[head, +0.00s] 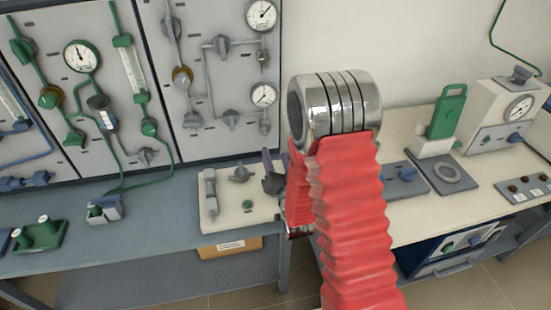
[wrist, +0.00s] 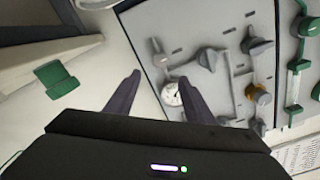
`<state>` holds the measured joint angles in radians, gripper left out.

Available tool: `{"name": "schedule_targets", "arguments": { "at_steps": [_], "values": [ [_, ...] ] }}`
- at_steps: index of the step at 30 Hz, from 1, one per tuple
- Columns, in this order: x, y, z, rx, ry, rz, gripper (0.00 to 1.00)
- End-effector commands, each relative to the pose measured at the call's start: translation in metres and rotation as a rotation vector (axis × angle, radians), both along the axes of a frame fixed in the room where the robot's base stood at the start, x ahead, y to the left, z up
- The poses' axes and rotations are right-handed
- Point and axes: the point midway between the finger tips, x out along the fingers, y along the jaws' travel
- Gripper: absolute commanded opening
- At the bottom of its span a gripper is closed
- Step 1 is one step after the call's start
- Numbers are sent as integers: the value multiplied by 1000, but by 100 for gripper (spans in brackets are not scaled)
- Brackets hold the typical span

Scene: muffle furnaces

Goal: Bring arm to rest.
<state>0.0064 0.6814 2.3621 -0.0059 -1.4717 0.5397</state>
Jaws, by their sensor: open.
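My arm, in a red ribbed sleeve with a bright metal joint, rises through the middle of the head view. My gripper (head: 270,167) shows only in part there, left of the arm, in front of a pale control box (head: 228,217). The sleeve hides the rest of it. In the wrist view both dark fingers of my gripper (wrist: 159,77) stand apart with nothing between them. Beyond them is a grey valve panel (wrist: 205,28) with a round gauge (wrist: 171,93), seen partly behind one finger.
A blue-grey bench (head: 130,232) runs along the left under the gauge panels. A cream bench (head: 420,217) on the right bears a green-handled piece (head: 446,112) and a white gauge unit (head: 502,112). A cardboard box (head: 228,247) sits below the left bench.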

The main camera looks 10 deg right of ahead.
Motion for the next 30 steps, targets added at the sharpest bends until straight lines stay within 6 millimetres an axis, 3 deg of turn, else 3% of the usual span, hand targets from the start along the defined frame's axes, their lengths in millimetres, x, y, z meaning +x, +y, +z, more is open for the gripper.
{"name": "schedule_targets", "arguments": {
  "at_steps": [17,30],
  "values": [
    [1,0,4,-6,9,0,49],
    [3,0,48,-97,188,10,49]
  ]
}}
